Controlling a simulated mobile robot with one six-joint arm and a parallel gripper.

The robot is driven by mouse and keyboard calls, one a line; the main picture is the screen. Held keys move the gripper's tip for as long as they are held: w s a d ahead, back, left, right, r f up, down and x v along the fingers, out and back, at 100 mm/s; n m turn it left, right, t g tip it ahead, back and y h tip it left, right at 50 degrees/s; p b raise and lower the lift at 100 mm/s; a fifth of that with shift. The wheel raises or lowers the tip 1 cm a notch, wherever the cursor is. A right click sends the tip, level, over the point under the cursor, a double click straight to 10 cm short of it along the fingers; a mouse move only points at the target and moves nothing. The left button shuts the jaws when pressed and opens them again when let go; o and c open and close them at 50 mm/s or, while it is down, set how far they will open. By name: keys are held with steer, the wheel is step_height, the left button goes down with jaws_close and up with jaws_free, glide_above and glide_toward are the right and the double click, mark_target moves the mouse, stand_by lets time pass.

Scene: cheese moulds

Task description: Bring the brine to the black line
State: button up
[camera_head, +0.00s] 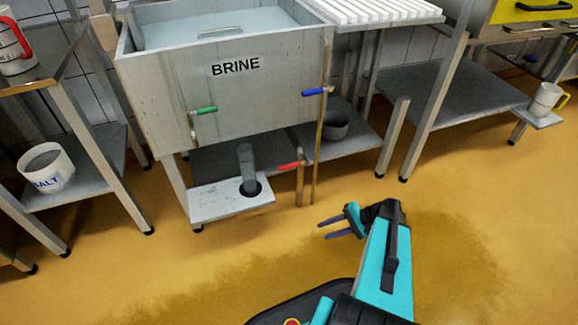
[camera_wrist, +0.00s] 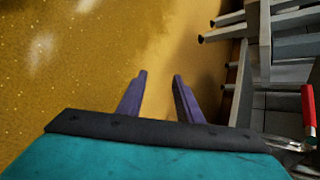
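The brine tank (camera_head: 160,80) is a grey metal box lettered "BRINE", with pale blue brine (camera_head: 225,22) inside. No black line can be made out on the part of its inner wall that shows. A green-handled valve (camera_head: 204,110) is on its front and a blue-handled valve (camera_head: 318,91) is on the pipe at its right. A red-handled valve (camera_head: 291,165) is low on the right; a red handle also shows in the wrist view (camera_wrist: 308,106). My gripper (camera_head: 330,228) is open and empty, over the floor in front of the tank, apart from the valves. Its fingers show in the wrist view (camera_wrist: 158,76).
A low plate (camera_head: 215,200) with a drain hole and grey spout is below the tank. A jug (camera_head: 545,100) stands far right. The floor (camera_head: 470,190) is clear.

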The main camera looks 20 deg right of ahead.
steer(key=s+d+r+m+t+h, duration=0.1)
steer(key=s+d+r+m+t, duration=0.25)
steer(key=d, duration=0.65)
steer(key=s+d+r+t+h+p, duration=0.15)
steer(key=s+d+r, duration=0.35)
steer(key=d, duration=0.5)
steer(key=s+d+r+m+t+h, duration=0.1)
steer(key=s+d+r+m+t, duration=0.2)
steer(key=d+r, duration=0.5)
steer(key=s+d+r+t+h, duration=0.3)
steer(key=s+d, duration=0.5)
steer(key=d, duration=0.2)
steer(key=shift+s+r, duration=0.4)
steer(key=shift+s, duration=0.1)
